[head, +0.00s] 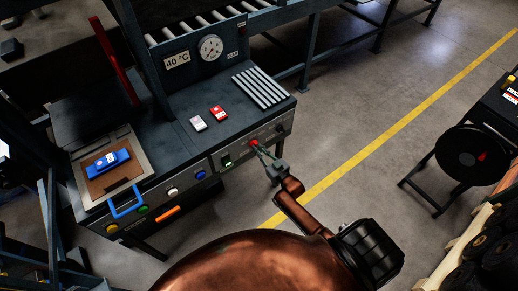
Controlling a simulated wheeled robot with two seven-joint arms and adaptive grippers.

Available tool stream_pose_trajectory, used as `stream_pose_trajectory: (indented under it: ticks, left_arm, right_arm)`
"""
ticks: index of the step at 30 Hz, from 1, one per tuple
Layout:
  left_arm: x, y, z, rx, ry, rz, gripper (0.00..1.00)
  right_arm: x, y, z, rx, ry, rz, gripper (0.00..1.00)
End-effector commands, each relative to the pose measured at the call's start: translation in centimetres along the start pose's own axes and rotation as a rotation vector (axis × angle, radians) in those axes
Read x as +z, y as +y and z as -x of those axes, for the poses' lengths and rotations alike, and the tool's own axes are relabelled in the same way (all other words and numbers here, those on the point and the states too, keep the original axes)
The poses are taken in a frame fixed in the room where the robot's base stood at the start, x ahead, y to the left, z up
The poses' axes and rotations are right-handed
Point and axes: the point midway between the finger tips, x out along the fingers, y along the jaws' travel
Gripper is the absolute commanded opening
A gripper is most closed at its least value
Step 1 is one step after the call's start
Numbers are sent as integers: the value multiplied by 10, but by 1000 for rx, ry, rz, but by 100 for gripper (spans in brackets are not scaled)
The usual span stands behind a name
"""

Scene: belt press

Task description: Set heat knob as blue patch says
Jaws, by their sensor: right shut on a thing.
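My right gripper (261,154) reaches the front panel of the press bench from below right. Its fingers are shut on a red knob (254,143) on that panel; the fingers partly cover it, and its pointer setting is too small to read. A blue patch (108,162) with a small white label lies on a brown board in the tray at left; its print is not legible. My left gripper is not in view.
Green, blue, white and yellow controls line the front panel. A blue handle (126,207) juts out at left. Open floor lies right of the bench.

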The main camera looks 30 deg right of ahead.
Motion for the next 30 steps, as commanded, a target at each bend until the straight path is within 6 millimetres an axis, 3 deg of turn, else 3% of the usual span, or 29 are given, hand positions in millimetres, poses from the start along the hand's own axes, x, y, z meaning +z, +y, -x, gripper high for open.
stream_pose_trajectory:
  ticks: [16,17,24,30]
  left_arm:
    - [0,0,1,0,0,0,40]
    - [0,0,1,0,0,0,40]
    - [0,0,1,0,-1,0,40]
    - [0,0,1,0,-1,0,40]
  right_arm:
    - [1,0,0,1,-1,-28,0]
    - [1,0,0,1,-1,-27,12]
    - [1,0,0,0,-1,-27,28]
    - [0,0,0,0,0,-27,28]
